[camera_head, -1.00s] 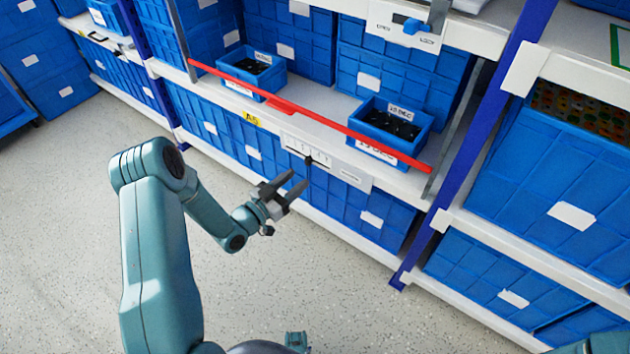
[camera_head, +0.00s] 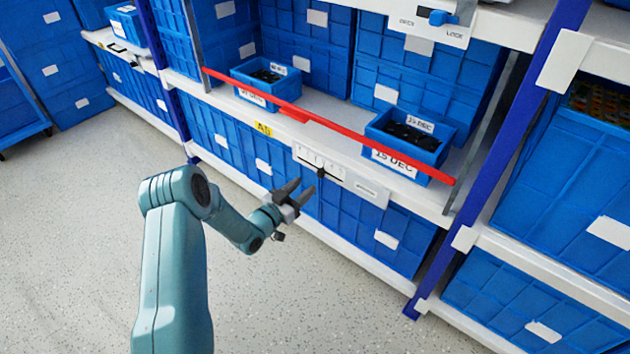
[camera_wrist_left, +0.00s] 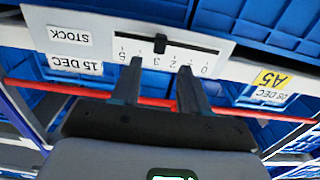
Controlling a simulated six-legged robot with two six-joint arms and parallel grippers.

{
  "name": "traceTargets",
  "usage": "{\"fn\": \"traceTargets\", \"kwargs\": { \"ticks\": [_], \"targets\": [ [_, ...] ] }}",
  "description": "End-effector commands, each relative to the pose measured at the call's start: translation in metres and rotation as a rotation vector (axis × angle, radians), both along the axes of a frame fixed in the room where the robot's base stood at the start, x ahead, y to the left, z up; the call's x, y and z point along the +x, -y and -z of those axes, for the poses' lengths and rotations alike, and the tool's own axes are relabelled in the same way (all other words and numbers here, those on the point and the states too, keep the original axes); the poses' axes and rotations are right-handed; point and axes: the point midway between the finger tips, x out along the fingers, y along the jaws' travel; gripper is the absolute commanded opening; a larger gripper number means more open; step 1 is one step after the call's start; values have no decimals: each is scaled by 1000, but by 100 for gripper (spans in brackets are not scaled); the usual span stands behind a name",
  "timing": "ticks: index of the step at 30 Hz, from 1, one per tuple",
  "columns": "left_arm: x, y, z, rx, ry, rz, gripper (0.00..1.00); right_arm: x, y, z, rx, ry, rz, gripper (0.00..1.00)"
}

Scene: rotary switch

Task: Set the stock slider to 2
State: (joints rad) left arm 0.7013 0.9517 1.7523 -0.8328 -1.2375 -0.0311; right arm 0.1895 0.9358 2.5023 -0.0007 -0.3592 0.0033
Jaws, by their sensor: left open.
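The stock slider panel (camera_head: 372,190) is a white plate on the front edge of the shelf. It also shows upside down in the left wrist view (camera_wrist_left: 215,45), with a "STOCK" label and a scale from 0 to 5. Its black slider knob (camera_wrist_left: 160,43) sits in the dark slot near the 3 mark; the knob also shows in the head view (camera_head: 321,172). My left gripper (camera_head: 304,187) is open and empty, just in front of and below the panel. In the wrist view its two fingers (camera_wrist_left: 160,80) point at the scale, apart from the knob. My right gripper is not in view.
A red bar (camera_head: 325,122) runs across the shelf opening above the panel. Two small blue bins (camera_head: 262,92) (camera_head: 440,160) of dark parts stand behind it. A switch with a blue knob (camera_head: 438,18) is on the upper shelf. The floor (camera_head: 270,310) is clear.

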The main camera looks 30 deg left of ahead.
Motion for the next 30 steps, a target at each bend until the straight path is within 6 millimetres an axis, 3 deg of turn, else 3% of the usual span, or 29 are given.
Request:
{"fn": "traceTargets", "kwargs": {
  "ticks": [3,9,21,25,30],
  "targets": [
    [27,4,3,2,3,3,45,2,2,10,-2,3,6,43],
    [55,5,1,0,1,2,45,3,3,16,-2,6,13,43],
    [63,6,0,-1,0,0,45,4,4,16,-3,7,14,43],
    [63,5,0,-1,0,0,2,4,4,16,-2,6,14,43],
    [63,5,0,-1,0,0,0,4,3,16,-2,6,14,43]
  ]
}}
